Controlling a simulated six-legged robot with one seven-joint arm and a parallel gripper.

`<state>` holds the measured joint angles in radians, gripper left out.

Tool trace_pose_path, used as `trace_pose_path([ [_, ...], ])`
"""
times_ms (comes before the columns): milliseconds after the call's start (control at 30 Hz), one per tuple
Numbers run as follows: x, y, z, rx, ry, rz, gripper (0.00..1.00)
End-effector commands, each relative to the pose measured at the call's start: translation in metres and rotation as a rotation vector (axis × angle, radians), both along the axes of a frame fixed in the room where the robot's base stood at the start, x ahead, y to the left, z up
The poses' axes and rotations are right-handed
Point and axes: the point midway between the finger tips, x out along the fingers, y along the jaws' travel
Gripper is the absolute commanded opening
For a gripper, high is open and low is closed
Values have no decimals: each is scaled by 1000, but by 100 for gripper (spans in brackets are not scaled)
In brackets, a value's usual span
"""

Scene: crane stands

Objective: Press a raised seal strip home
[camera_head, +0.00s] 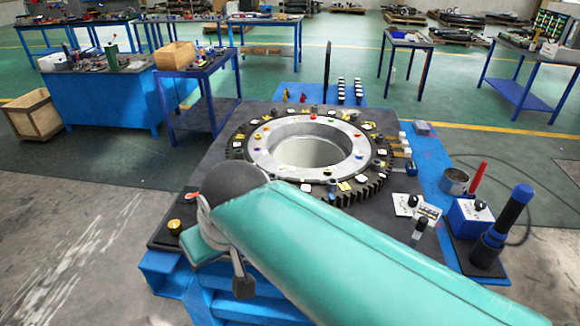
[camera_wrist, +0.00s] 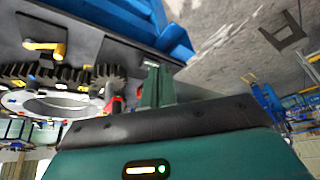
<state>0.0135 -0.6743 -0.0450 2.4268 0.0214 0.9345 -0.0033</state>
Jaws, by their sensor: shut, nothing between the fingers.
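A large dark toothed ring (camera_head: 364,188) with a pale metal inner ring (camera_head: 262,158) lies on a dark plate on the blue stand. Small coloured tags and blocks dot both rings. I cannot pick out a raised seal strip among them. In the wrist view the toothed ring (camera_wrist: 72,76) and pale ring (camera_wrist: 45,104) are at the left. My gripper (camera_wrist: 157,72) shows there as two green fingers close together, shut and empty, to the right of the teeth. In the head view my teal arm crosses the lower middle, covering part of the plate; the fingertips cannot be made out.
At the right of the stand are a blue box (camera_head: 470,214), a dark cylindrical tool (camera_head: 502,228), a metal cup (camera_head: 454,181) and white blocks (camera_head: 417,209). A brass knob (camera_head: 175,227) sits at the plate's left corner. Blue tables (camera_head: 105,97) stand behind.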

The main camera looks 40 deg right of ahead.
Motion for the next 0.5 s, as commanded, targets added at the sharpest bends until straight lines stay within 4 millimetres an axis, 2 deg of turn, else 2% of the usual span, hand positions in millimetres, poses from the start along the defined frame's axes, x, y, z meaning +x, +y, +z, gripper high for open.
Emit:
trace_pose_path([
  [267,52,-57,24,120,103,-162,0],
  [500,91,-121,33,195,182,-313,0],
])
